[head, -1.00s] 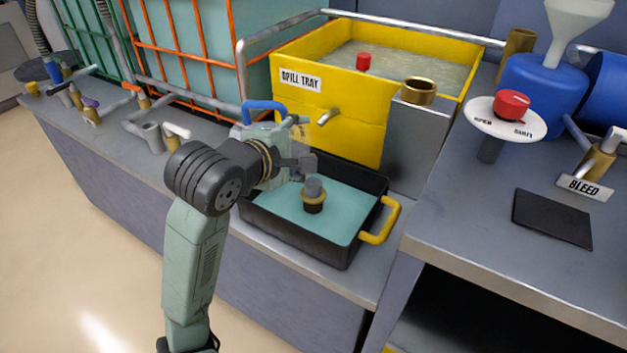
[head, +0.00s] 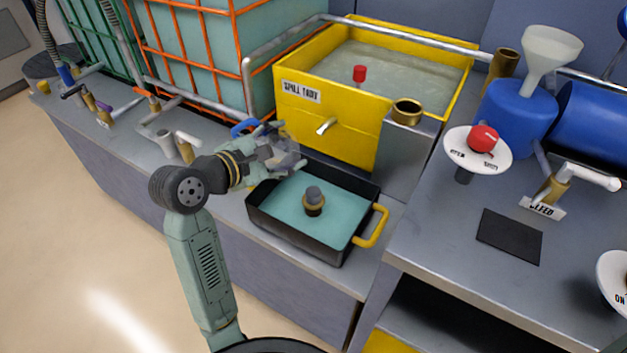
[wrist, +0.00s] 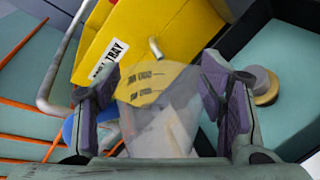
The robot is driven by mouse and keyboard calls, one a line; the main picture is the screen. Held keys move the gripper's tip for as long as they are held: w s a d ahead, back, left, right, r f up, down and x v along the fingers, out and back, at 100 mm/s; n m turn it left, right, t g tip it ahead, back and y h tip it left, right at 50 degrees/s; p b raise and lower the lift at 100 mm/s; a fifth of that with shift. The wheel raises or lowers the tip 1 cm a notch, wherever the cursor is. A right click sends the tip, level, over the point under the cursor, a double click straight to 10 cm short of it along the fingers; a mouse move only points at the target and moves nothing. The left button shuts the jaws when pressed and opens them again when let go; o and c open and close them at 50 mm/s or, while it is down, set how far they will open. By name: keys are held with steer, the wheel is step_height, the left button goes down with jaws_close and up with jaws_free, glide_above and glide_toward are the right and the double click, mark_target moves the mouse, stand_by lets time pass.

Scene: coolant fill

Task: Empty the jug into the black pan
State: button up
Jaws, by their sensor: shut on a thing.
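The jug (wrist: 160,105) is clear with dark markings on its side. It sits between the two purple-padded fingers of my gripper (wrist: 165,100) in the wrist view, and my gripper is shut on it. In the head view, my gripper (head: 283,157) and the faint see-through jug are at the back left rim of the black pan (head: 300,250). The jug looks tilted; I cannot tell how much liquid it holds. The pan has a yellow handle (head: 374,228) and holds teal liquid, with a grey-topped brass fitting (head: 314,198) standing in it.
The yellow spill tray (head: 345,125) with a spout (head: 326,126) stands behind the pan. An orange-caged tank (head: 195,60) is at the back left, with a blue handle (head: 245,127) near my gripper. A grey box (head: 405,150) with a brass neck stands behind right of the pan.

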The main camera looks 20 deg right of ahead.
mark_target(245, 126)
steer(key=shift+w+a+r+n+h+p, duration=0.1)
steer(key=shift+r+n+h+p, duration=0.2)
steer(key=shift+r+p, duration=0.75)
steer(key=shift+w+a+n, duration=0.3)
steer(key=shift+n, duration=0.1)
steer(key=w+a+n, duration=0.1)
steer(key=w+a+r+n+h, duration=0.1)
steer(key=a+n+h, duration=0.1)
steer(key=shift+w+r+g, duration=0.35)
steer(key=shift+w+g, duration=0.05)
steer(key=shift+w+a+f+n+h+b, duration=0.2)
steer(key=shift+w+a+n+h+b, duration=0.2)
steer(key=shift+n, duration=0.2)
steer(key=shift+w+a+f+n+h+b, duration=0.2)
steer(key=shift+w+a+n+b, duration=0.1)
steer(key=shift+w+a+n, duration=0.25)
steer(key=shift+w+a+r+n+h, duration=0.25)
steer(key=shift+w+a+n+h, duration=0.05)
steer(key=shift+n, duration=0.35)
steer(key=shift+t, duration=0.4)
